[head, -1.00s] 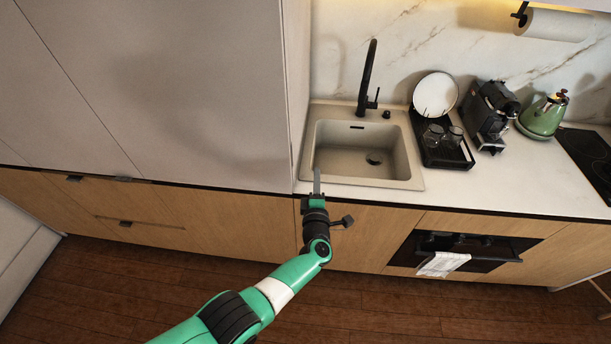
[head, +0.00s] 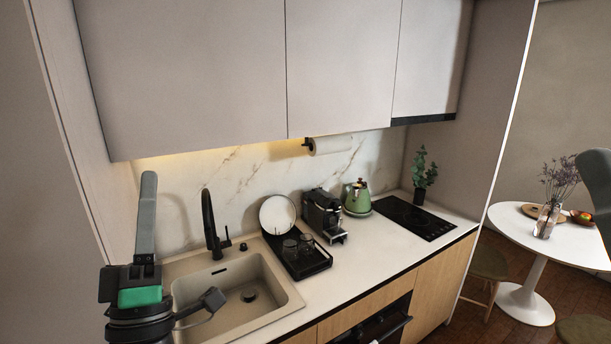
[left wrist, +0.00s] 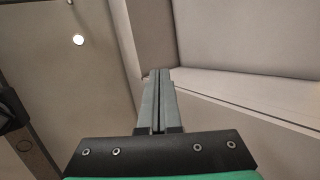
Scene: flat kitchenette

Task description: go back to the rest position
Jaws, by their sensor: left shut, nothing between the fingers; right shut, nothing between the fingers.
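My left gripper (head: 148,176) is at the left in the head view. Its long grey fingers point up, and they are together with nothing between them. They stand in front of the tall wall panel, left of the sink (head: 290,288). In the left wrist view the same gripper (left wrist: 160,76) shows its two fingers side by side, empty, with pale cabinet surfaces beyond them. I do not make out my right gripper in either view.
The black faucet (head: 209,225) and dish rack (head: 303,264) stand near my left gripper. Upper cabinets (head: 190,75) hang above the counter. The coffee machine (head: 324,214) and green kettle (head: 356,196) stand farther right. A white round table (head: 520,230) is at the right.

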